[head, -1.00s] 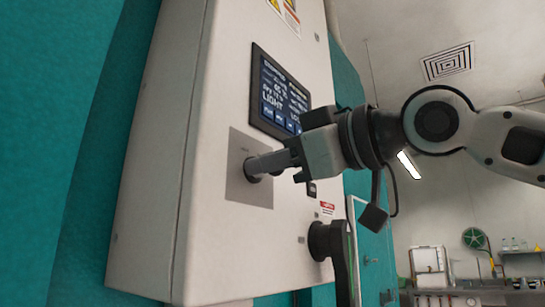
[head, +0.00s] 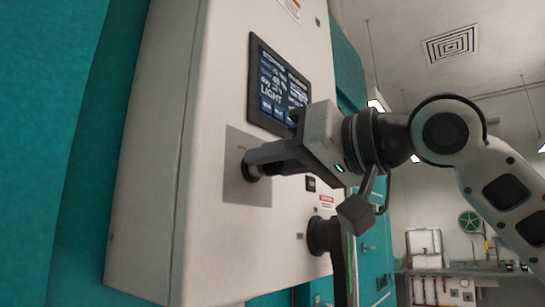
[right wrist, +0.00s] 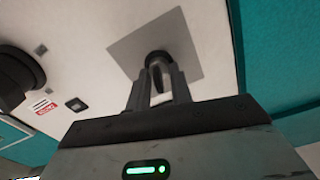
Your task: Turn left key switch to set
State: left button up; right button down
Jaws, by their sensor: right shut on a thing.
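The left key switch (right wrist: 158,60) is a dark round piece on a square grey plate (head: 238,188) on the white control box. My right gripper (head: 252,166) is at this switch and shut on its key; in the right wrist view the gripper's fingers (right wrist: 158,88) stand on both sides of it. The fingers hide most of the key in the head view, so I cannot read its setting. My left gripper does not show.
A lit display (head: 278,88) sits just above the plate. A black rotary handle (head: 322,236) sticks out at the box's lower right. It also shows in the right wrist view (right wrist: 15,75). Teal walls flank the box.

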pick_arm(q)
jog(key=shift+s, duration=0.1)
pick_arm(e)
jog(key=shift+d+m, duration=0.1)
jog(key=shift+m, duration=1.4)
jog(key=c, duration=1.6)
grip_release()
